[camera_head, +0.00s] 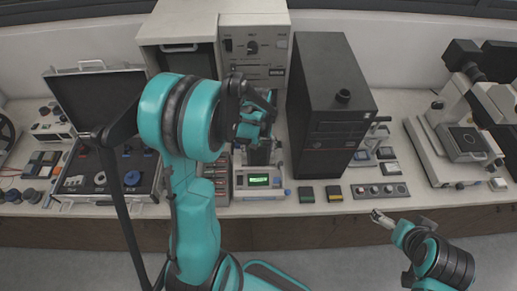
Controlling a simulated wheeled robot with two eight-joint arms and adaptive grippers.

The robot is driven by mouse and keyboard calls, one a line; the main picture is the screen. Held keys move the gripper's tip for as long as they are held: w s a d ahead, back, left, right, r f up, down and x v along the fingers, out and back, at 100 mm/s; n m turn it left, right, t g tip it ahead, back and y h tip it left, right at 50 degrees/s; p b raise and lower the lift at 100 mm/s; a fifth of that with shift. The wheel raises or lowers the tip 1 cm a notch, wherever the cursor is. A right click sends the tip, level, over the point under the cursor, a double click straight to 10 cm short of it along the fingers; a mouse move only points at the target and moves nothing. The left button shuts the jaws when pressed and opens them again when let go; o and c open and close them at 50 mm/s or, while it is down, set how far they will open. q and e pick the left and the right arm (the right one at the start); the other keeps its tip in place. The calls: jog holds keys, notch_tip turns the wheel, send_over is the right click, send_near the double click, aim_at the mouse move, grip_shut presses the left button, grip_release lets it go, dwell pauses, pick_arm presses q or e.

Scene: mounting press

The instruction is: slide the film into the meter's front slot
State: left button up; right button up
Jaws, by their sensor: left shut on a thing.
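The meter (264,192), a small pale box with a lit green display, stands near the counter's front edge at the middle of the head view. My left gripper (262,128) is above and behind its display, pointing away from me. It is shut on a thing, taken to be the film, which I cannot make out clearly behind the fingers. The meter's front slot cannot be made out at this size. Whether the film touches the meter cannot be told. My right gripper (402,218) is at the lower right, in front of the counter and away from the meter; its finger opening is unclear.
A tall dark cabinet (325,85) stands right of the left gripper. A beige machine (255,48) with a knob is behind it. An open black case (95,100) lies left. Small dark blocks (306,194) sit right of the meter. A microscope-like device (462,120) stands far right.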

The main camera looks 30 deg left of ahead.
aim_at(259, 154)
pick_arm(q)
jog(key=shift+f+b, duration=1.65)
jog(key=shift+f, duration=0.05)
jog(key=o, duration=1.8)
jog(key=shift+c, duration=0.2)
jog(key=shift+r, duration=0.15)
notch_tip(259, 154, up, 12)
jog(key=shift+f, duration=0.1)
